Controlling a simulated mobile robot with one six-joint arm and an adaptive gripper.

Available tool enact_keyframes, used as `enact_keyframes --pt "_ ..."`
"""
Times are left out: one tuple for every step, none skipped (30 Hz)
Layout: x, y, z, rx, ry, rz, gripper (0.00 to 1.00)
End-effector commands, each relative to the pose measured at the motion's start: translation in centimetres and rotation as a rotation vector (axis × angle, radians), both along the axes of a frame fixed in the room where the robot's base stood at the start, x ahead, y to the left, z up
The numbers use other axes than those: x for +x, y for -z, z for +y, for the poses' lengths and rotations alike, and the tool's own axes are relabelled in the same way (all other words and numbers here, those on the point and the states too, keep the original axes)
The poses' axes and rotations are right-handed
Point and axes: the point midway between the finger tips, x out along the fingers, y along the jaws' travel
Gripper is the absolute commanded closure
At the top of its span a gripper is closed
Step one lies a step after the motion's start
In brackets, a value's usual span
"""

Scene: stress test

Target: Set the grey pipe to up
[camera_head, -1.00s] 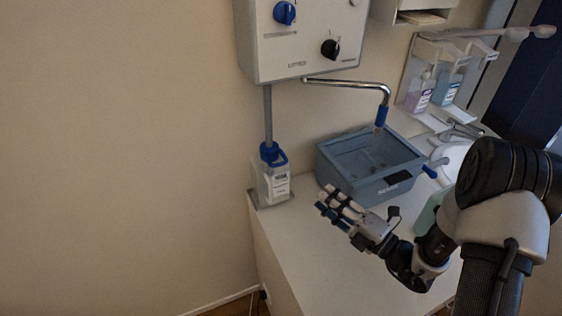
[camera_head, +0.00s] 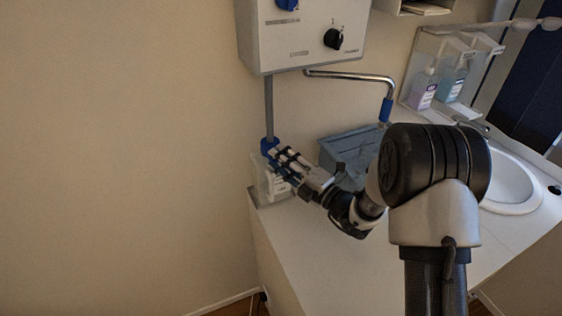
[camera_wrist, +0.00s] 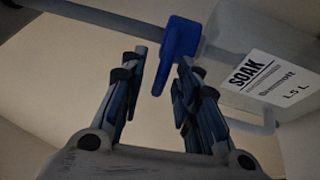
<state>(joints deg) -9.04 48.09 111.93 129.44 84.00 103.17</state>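The grey pipe (camera_head: 269,108) runs straight down from the white wall box to a blue fitting (camera_head: 267,144) at the top of the white canister (camera_head: 262,182). In the wrist view the grey pipe (camera_wrist: 110,17) enters from the upper left and meets the blue fitting (camera_wrist: 183,38), whose lever points between my fingers. My gripper (camera_head: 273,154) is at the blue fitting and partly hides it and the canister. In the wrist view my gripper (camera_wrist: 164,62) is open, with a finger on each side of the lever. Contact with the lever cannot be told.
The white wall box (camera_head: 300,40) with knobs hangs above. A bent metal spout (camera_head: 350,76) reaches over the blue-grey basin (camera_head: 345,150), right of my gripper and partly behind my arm. A sink (camera_head: 515,185) and bottles (camera_head: 424,88) are further right. The white counter's front (camera_head: 320,250) is clear.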

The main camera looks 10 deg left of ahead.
Motion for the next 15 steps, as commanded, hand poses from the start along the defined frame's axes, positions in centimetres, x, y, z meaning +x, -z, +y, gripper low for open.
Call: enact_keyframes --pt "0.07 -0.04 0.20 0.000 -0.001 -0.001 0.71" --pt "0.10 -0.06 0.25 0.000 -0.001 -0.001 0.71" --pt "0.12 -0.08 0.29 0.001 -0.001 -0.001 0.71" --pt "0.13 -0.09 0.29 0.001 0.000 -0.001 0.71" --pt "0.13 -0.09 0.29 0.001 0.000 -0.001 0.71" --pt "0.13 -0.09 0.29 0.001 0.000 -0.001 0.71" --pt "0.14 -0.09 0.28 0.001 0.000 -0.001 0.71" --pt "0.13 -0.09 0.27 0.001 0.000 -0.001 0.71" --pt "0.13 -0.08 0.26 0.001 0.000 -0.001 0.71" --pt "0.13 -0.08 0.26 0.000 0.000 0.000 0.73" --pt "0.13 -0.07 0.26 0.000 0.000 0.000 0.75" --pt "0.12 -0.07 0.26 0.000 0.000 0.000 0.77" --pt "0.12 -0.07 0.26 0.000 0.000 0.000 0.79" --pt "0.12 -0.07 0.25 0.000 0.000 0.000 0.81" --pt "0.12 -0.06 0.25 0.000 0.000 0.000 0.84"
